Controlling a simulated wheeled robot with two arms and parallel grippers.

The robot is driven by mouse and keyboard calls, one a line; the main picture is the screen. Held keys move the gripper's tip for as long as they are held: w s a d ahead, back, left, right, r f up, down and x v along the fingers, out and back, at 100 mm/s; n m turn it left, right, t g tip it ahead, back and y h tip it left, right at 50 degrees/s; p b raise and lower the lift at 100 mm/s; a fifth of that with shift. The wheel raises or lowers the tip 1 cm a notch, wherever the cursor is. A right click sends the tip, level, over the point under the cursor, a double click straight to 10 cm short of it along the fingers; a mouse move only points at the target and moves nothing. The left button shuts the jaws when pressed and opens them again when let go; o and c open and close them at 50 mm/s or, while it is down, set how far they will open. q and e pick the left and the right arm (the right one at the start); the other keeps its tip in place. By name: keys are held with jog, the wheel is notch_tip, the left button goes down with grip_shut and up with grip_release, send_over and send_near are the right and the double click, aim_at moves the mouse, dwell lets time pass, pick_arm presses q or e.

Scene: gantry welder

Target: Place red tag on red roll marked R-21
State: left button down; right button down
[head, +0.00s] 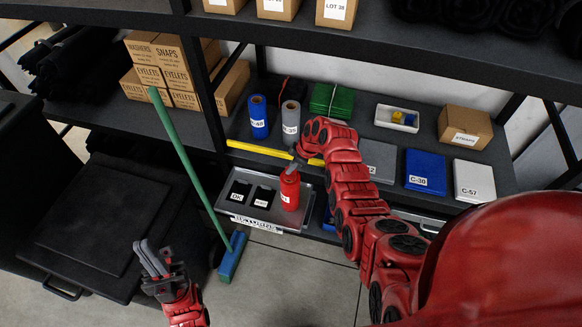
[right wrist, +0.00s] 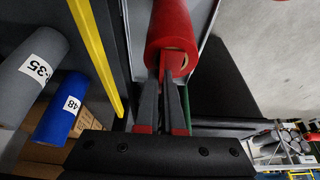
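A red roll (head: 289,190) with a white label stands upright in the grey RETURNS tray (head: 233,207); the label is too small to read. It also shows in the right wrist view (right wrist: 171,25). My right gripper (head: 292,170) is right at the roll's top end. In the right wrist view its fingertips (right wrist: 167,66) overlap the roll's end near the core.
Two black pieces with white labels (head: 262,196) lie in the tray. A blue roll (head: 259,117) and a grey roll (head: 290,120) stand on the shelf behind a yellow rail (head: 258,149). A green-handled broom (head: 184,150) leans left of the tray. Floor in front is clear.

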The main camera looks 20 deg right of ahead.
jog(key=c, duration=1)
grip_release()
jog(key=shift+c, duration=0.2)
